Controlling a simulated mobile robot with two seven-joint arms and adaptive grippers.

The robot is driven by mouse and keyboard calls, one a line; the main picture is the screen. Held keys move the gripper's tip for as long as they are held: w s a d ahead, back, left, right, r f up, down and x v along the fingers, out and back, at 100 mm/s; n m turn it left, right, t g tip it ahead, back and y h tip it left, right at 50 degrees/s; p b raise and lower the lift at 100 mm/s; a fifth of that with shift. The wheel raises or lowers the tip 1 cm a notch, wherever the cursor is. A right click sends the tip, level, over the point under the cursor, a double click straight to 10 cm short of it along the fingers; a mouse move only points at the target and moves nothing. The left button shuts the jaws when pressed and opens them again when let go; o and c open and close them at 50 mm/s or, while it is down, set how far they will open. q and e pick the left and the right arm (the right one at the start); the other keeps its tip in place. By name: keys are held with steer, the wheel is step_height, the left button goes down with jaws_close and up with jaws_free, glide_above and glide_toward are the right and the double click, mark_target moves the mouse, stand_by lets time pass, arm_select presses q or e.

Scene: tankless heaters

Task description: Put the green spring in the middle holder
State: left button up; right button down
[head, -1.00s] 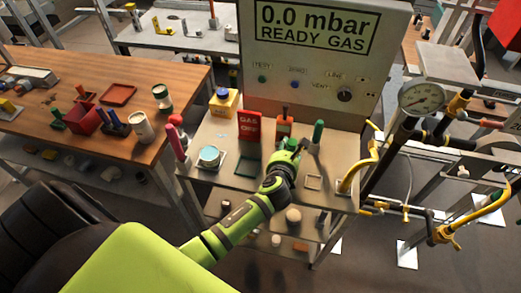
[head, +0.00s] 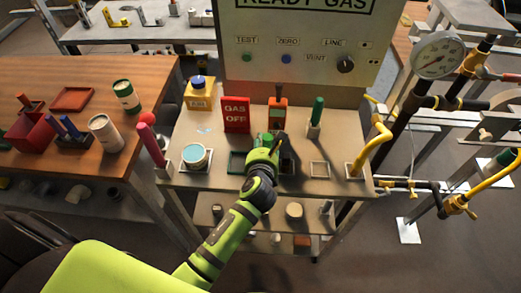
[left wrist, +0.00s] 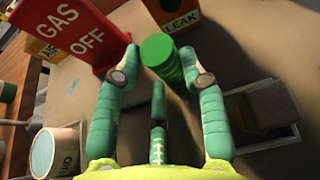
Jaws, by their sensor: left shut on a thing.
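My left gripper (head: 266,146) is over the bench, between a green-rimmed square holder (head: 236,163) and a dark square holder (head: 288,166). A green ribbed cylinder, the green spring (left wrist: 160,58), shows between its fingertips (left wrist: 162,72); the gripper is shut on it. The spring's top also shows in the head view (head: 266,137). A pale, empty square holder (head: 320,170) lies further right. In the left wrist view a pale-framed holder (left wrist: 284,138) with a dark block in it is at the right. My right gripper is not in view.
A red "GAS OFF" sign (head: 236,115) and an orange leak device (head: 278,116) stand behind the gripper. A pale blue-topped can (head: 195,157) is at left, a green-handled tool (head: 316,117) at right. A yellow pipe (head: 372,147) borders the bench.

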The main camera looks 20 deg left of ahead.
arm_select(q)
steer(key=shift+w+a+f, duration=0.1)
steer(key=shift+f, duration=0.05)
steer(key=shift+d, duration=0.2)
steer(key=o, duration=0.8)
steer(key=shift+a+f, duration=0.1)
